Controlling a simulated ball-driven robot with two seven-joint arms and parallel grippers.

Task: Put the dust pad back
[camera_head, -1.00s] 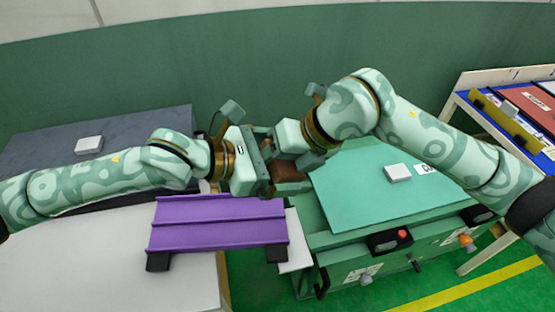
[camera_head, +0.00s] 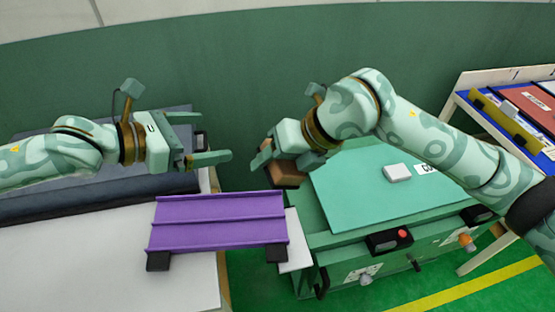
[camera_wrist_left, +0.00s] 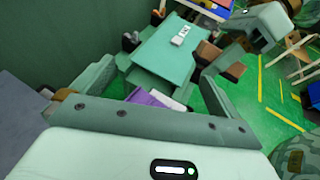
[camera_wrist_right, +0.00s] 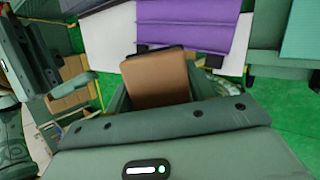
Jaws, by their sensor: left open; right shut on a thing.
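A brown block with a dark face (camera_head: 285,173), which looks like the dust pad, is held in my right gripper (camera_head: 272,160). It hangs over the gap between the purple rack and the green-topped bench. In the right wrist view the brown block (camera_wrist_right: 157,78) sits between the fingers, its broad brown face showing. My left gripper (camera_head: 208,140) is open and empty, up and to the left of the block and apart from it. The right gripper's fingertips are partly hidden by its own body and the block.
The green-topped bench (camera_head: 350,195) bears a small white box (camera_head: 397,172). A shelf with coloured panels (camera_head: 520,105) stands at far right. Green floor shows between table and bench.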

